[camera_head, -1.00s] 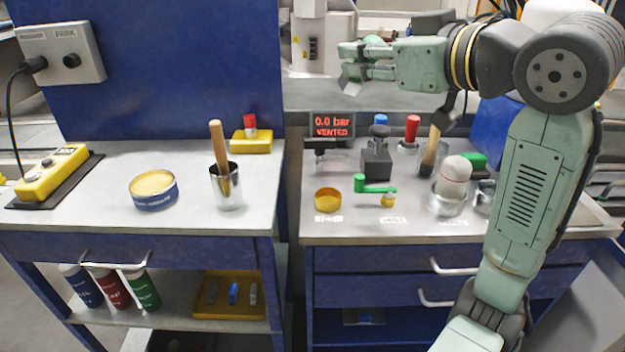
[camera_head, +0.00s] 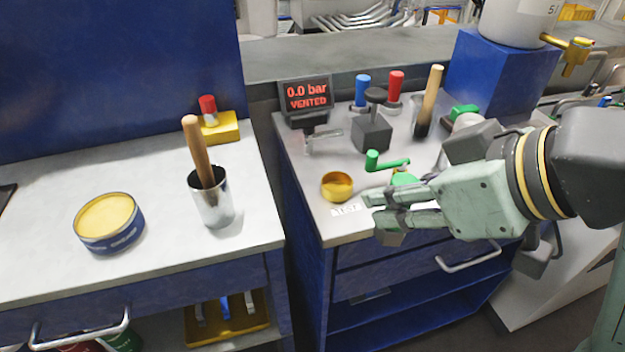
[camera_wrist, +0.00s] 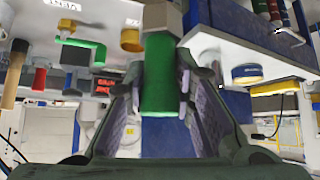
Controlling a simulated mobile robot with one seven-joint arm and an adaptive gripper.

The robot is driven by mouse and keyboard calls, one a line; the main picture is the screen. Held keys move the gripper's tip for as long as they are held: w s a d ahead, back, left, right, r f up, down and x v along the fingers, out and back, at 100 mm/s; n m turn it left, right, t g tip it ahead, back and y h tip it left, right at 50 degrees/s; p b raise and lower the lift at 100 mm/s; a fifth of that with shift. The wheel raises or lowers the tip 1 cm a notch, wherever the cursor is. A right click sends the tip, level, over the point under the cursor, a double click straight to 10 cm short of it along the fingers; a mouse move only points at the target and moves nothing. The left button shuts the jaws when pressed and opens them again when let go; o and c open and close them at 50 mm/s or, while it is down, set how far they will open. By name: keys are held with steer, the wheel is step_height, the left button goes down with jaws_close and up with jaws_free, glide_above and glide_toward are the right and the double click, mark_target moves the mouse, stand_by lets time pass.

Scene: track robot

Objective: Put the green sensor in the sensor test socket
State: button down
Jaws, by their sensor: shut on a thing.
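My gripper (camera_head: 380,209) is shut on the green sensor, in front of the right bench's front edge. In the wrist view the sensor (camera_wrist: 159,75) is a green cylinder with a grey head, between my fingers (camera_wrist: 162,88). In the head view its grey end (camera_head: 388,239) sticks out below the fingers and green shows above them. A round yellow cup-like fitting (camera_head: 337,187) stands on the bench, left of and behind my gripper, beside a small label (camera_head: 346,210). I cannot tell for sure which fitting is the sensor test socket.
A green-handled valve (camera_head: 386,162) and a dark block with a knob (camera_head: 372,132) stand behind my gripper. A display (camera_head: 306,94) reads 0.0 bar, vented. The left bench holds a steel cup (camera_head: 211,204) with a wooden-handled tool and a yellow-topped tin (camera_head: 109,222).

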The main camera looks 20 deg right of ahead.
steer(key=shift+s+a+f, duration=0.25)
steer(key=shift+a+f, duration=0.05)
steer(key=shift+f, duration=0.15)
steer(key=shift+w+a+f+p, duration=0.15)
steer(key=shift+w+f+p, duration=0.6)
steer(key=shift+w, duration=1.85)
steer(key=shift+w+a+f+p, duration=0.15)
steer(key=shift+w+f+p, duration=0.6)
steer(key=shift+w, duration=1.85)
steer(key=shift+w+a+f+p, duration=0.15)
steer(key=shift+w+f+p, duration=0.25)
steer(key=shift+w+f, duration=1.45)
steer(key=shift+w+r, duration=0.7)
steer(key=shift+w, duration=0.05)
steer(key=shift+f, duration=0.15)
steer(key=c, duration=1.4)
jaws_free()
steer(key=shift+o, duration=0.2)
